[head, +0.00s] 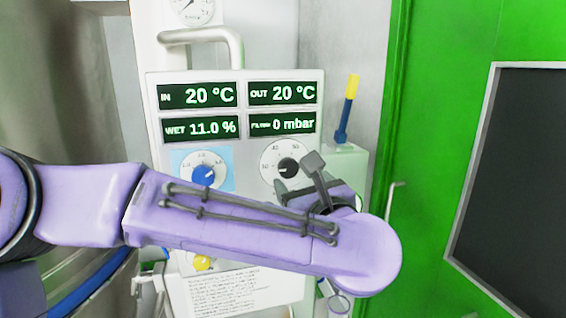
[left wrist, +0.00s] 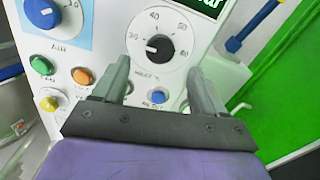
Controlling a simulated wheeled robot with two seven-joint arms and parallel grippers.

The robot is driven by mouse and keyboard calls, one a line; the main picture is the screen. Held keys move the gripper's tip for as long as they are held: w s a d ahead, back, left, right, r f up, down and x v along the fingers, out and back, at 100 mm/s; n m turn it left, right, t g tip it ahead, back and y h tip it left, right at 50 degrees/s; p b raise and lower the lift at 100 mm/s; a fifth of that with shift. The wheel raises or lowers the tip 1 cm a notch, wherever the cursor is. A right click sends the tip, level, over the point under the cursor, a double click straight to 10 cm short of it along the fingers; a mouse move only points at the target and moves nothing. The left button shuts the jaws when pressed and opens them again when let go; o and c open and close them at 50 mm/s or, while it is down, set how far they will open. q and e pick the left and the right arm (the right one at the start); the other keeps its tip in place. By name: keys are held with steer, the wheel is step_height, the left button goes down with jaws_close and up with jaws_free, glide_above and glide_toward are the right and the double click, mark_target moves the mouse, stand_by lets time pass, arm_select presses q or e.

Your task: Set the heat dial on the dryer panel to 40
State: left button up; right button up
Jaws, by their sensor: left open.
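The heat dial (head: 287,167) is a black knob on a round white numbered scale, on the right of the dryer panel (head: 240,155). In the left wrist view the black knob (left wrist: 160,47) has its pale mark pointing left, below the 40 on the scale, near the lower-left numbers. My left gripper (head: 298,178) is open and empty in front of the dial's lower right. In the left wrist view its fingertips (left wrist: 159,68) are spread wide, just below the knob in the picture; contact is not visible. My arm hides the lower panel in the head view. My right gripper is not in view.
A blue knob (head: 203,174) sits left of the heat dial. Green, orange, yellow and blue buttons (left wrist: 158,97) lie below. A blue-and-yellow handled tool (head: 347,108) stands in a pale holder at the right. A green door (head: 430,150) is beyond it.

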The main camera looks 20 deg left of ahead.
mark_target(289, 169)
arm_select(q)
steer(key=p+x, duration=0.2)
steer(key=x, duration=0.4)
steer(key=shift+w+a+p, duration=0.2)
steer(key=shift+w+p, duration=0.1)
steer(key=shift+w, duration=0.05)
steer(key=shift+w+a, duration=0.2)
steer(key=shift+w, duration=0.05)
steer(key=shift+s, duration=0.2)
steer(key=c, duration=1.1)
